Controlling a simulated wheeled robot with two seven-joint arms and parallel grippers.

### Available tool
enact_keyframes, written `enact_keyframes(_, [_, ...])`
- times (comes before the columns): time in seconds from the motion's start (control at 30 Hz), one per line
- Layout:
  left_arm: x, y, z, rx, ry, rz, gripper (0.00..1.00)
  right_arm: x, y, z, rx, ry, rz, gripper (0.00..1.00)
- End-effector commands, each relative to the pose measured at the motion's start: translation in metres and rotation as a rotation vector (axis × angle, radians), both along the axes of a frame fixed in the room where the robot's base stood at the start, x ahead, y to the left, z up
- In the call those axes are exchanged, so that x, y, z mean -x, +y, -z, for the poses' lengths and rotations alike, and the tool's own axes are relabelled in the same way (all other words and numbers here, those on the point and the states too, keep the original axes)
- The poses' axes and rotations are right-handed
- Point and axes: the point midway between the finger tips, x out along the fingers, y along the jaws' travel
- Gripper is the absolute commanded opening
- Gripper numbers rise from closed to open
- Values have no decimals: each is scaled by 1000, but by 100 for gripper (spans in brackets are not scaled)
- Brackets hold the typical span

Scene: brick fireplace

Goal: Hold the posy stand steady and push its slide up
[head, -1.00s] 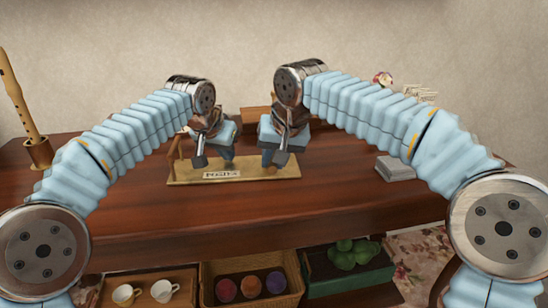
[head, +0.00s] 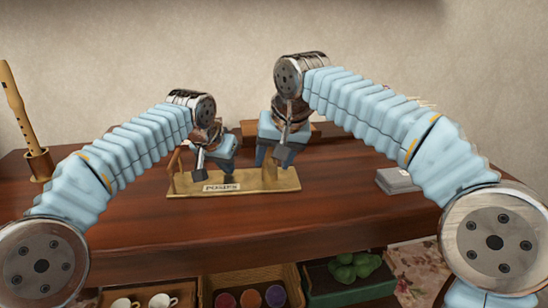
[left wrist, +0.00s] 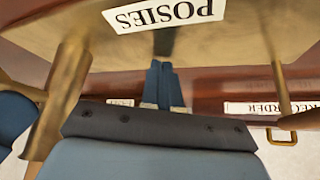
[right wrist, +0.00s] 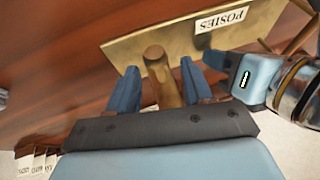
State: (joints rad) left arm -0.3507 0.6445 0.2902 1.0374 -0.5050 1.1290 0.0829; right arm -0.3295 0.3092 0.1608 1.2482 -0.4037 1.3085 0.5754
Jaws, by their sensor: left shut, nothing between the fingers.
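The posy stand (head: 255,184) is a long brass-coloured base with a POSIES label (head: 221,187) along its front edge, on the dark wooden counter. It also shows in the left wrist view (left wrist: 235,45) and right wrist view (right wrist: 150,40). My left gripper (head: 228,174) is shut and empty, low over the stand near its middle, fingers together in the left wrist view (left wrist: 162,72). My right gripper (head: 273,158) is open above the right part. In the right wrist view its fingers lie either side of a round-topped brass post (right wrist: 158,65). I cannot tell which part is the slide.
A wooden recorder (head: 15,98) stands in a holder (head: 39,164) at the left. A grey stack (head: 396,180) lies on the right. A wooden block (head: 250,128) is behind the grippers. Cups (head: 162,301) and baskets (head: 250,274) sit below. The front counter is clear.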

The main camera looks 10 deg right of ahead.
Motion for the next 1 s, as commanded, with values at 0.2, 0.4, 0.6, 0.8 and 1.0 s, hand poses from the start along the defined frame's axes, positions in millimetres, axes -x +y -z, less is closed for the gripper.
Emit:
enact_keyframes(0.2, [0, 1, 10, -11, 17, -1, 0, 0, 0, 1, 1, 1, 0, 50])
enact_keyframes(0.4, [0, 1, 10, -11, 17, -1, 0, 11, -4, -25, -2, -3, 1, 50])
enact_keyframes(0.6, [0, 1, 10, -11, 17, -1, 0, 31, -11, -67, -1, -4, -1, 50])
enact_keyframes(0.8, [0, 1, 10, -11, 18, -1, 0, 45, -16, -98, -2, -4, 0, 50])
enact_keyframes(1.0, [0, 1, 10, -12, 18, 0, 0, 50, -18, -108, 0, -1, 0, 50])
